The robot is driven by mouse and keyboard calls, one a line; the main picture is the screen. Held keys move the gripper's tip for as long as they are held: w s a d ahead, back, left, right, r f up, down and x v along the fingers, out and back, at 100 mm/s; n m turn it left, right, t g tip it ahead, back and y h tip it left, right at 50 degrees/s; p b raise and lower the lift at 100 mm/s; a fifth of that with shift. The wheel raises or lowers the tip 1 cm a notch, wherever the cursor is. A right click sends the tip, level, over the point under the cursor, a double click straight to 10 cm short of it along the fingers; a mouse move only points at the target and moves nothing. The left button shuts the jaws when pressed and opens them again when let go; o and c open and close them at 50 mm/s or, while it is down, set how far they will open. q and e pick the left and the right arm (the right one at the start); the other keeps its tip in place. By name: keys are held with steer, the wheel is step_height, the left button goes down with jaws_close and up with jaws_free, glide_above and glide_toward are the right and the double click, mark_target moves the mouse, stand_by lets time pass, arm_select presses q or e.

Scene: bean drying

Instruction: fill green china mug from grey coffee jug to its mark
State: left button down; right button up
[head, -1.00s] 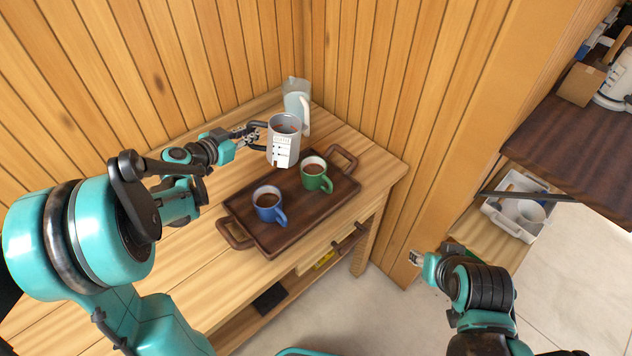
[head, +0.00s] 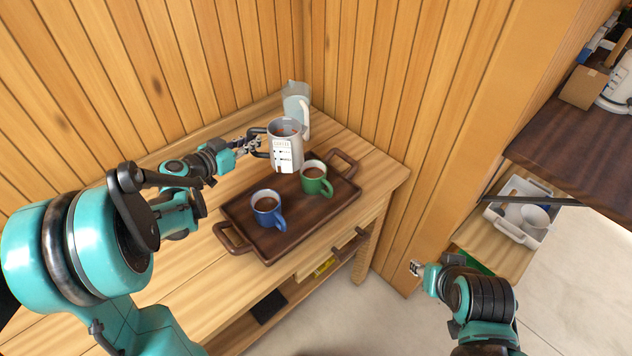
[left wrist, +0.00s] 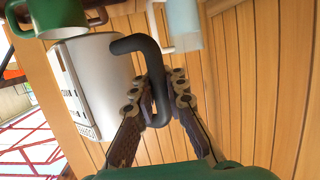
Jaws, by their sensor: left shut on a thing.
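The grey coffee jug (head: 286,150) has a white printed label and dark liquid inside, and is held above the tray's back edge, close to upright. My left gripper (head: 252,143) is shut on its dark handle, which also shows in the left wrist view (left wrist: 154,75) between the fingers. The green china mug (head: 315,179) stands upright on the tray just right of and below the jug, with brown liquid in it. Its mark cannot be made out. It also shows at the left wrist view's top left (left wrist: 55,15). My right gripper (head: 416,268) is low at the right, away from the table; its fingers are too small to judge.
The dark wooden tray (head: 262,238) lies on the wooden table (head: 180,262). A blue mug (head: 267,208) with brown liquid stands on it. A pale clear pitcher (head: 296,98) stands behind the jug near the wall corner. A white bin (head: 510,228) sits on a shelf at right.

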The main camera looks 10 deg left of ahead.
arm_select(q)
steer(key=s+r, duration=0.1)
steer(key=s+r+p, duration=0.1)
steer(key=s, duration=0.1)
steer(key=s+d+p, duration=0.1)
steer(key=shift+s+r, duration=0.25)
steer(key=shift+r, duration=0.15)
